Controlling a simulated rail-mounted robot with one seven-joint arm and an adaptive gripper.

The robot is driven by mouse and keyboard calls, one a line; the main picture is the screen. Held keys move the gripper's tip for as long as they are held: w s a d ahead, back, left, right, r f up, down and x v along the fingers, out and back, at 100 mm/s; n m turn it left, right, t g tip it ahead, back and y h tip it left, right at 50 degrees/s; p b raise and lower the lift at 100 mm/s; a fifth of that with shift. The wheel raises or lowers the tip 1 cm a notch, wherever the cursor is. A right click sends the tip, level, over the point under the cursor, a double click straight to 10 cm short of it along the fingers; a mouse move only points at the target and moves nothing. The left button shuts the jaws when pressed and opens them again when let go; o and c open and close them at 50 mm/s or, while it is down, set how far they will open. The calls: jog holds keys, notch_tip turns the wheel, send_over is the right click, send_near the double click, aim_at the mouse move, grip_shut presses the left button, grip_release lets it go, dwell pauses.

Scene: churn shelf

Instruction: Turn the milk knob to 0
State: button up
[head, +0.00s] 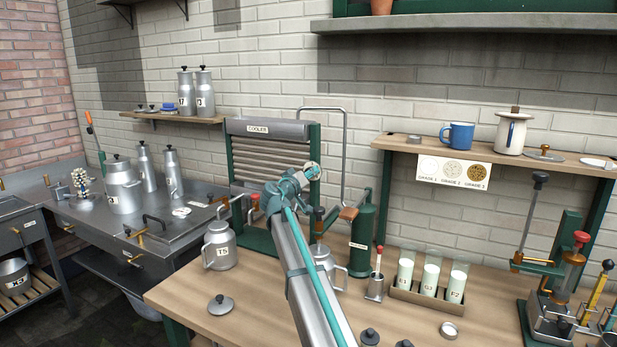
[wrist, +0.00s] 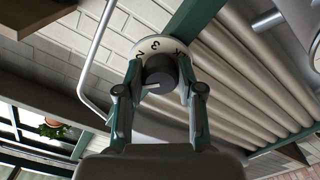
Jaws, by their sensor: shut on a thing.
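The milk knob (wrist: 160,72) is a dark round knob on a white numbered dial (wrist: 150,46), at the top middle of the wrist view. A pale line shows low on the knob's face, toward the lower left. My gripper (wrist: 161,80) has a finger on each side of the knob and is shut on it. In the head view my gripper (head: 298,180) is at the dial (head: 313,170), at the cooler's right post, and hides the knob.
The ribbed cooler (head: 268,145) stands behind my arm. A bent metal pipe (head: 345,140) rises just right of the dial. Below are a green cylinder (head: 361,240), a can marked T5 (head: 220,247) and a rack of milk glasses (head: 420,295).

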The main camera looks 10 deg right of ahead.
jog(key=o, duration=1.2)
jog(key=shift+c, duration=0.2)
jog(key=v, duration=1.2)
